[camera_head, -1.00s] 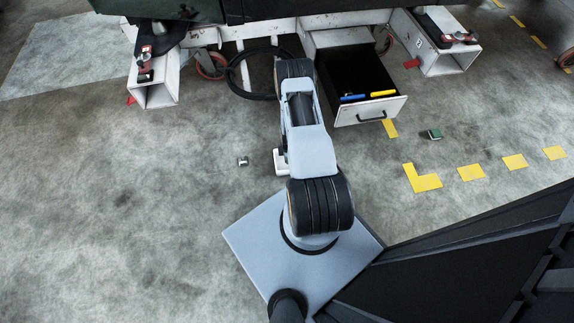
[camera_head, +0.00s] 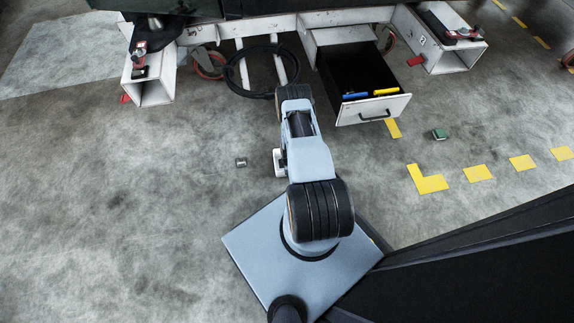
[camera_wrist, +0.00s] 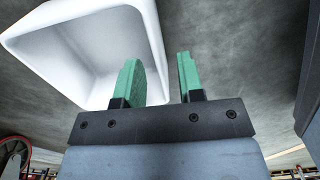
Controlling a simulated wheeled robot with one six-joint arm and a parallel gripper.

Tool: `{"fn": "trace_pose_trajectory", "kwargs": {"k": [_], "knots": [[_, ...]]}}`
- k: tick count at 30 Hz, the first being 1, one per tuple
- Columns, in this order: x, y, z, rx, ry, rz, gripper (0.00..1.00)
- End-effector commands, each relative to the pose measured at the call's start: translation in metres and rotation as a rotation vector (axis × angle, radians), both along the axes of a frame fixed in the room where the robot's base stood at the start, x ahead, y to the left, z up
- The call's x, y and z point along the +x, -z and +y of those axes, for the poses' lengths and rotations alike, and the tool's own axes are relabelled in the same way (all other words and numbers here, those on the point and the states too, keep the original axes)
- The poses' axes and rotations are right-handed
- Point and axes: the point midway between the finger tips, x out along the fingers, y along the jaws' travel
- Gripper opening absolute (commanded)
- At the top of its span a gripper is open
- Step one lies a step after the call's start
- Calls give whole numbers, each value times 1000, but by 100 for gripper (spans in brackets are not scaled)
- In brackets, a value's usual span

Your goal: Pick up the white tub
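The white tub (camera_wrist: 55,50) fills the upper left of the wrist view, its hollow side facing the camera. My gripper (camera_wrist: 160,75) has two green fingers held apart. The left finger overlaps the tub's hollow, and the right finger is outside its right wall. That wall runs between the fingers, with a gap showing beside the right finger. In the head view a small part of the white tub (camera_head: 279,163) shows left of my arm. My arm hides the rest, and the fingers cannot be made out there.
An open drawer (camera_head: 372,110) with blue and yellow items inside juts from the trolley (camera_head: 270,30). A black ring (camera_head: 230,75) hangs by the trolley. A small grey object (camera_head: 241,162) and a green block (camera_head: 439,134) lie on the floor. The left floor is clear.

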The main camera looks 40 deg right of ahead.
Motion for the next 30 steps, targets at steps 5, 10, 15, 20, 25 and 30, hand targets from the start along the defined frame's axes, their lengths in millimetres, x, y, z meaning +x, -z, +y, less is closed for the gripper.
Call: {"fn": "trace_pose_trajectory", "kwargs": {"k": [5, 10, 15, 20, 25, 30], "knots": [[0, 18, 0, 0, 0, 0, 35], [0, 17, 0, 0, 0, 0, 35], [0, 16, 0, 0, 0, 0, 20], [0, 16, 0, 0, 0, 0, 4], [0, 16, 0, 0, 0, 0, 0], [0, 16, 0, 0, 0, -1, 0]]}}
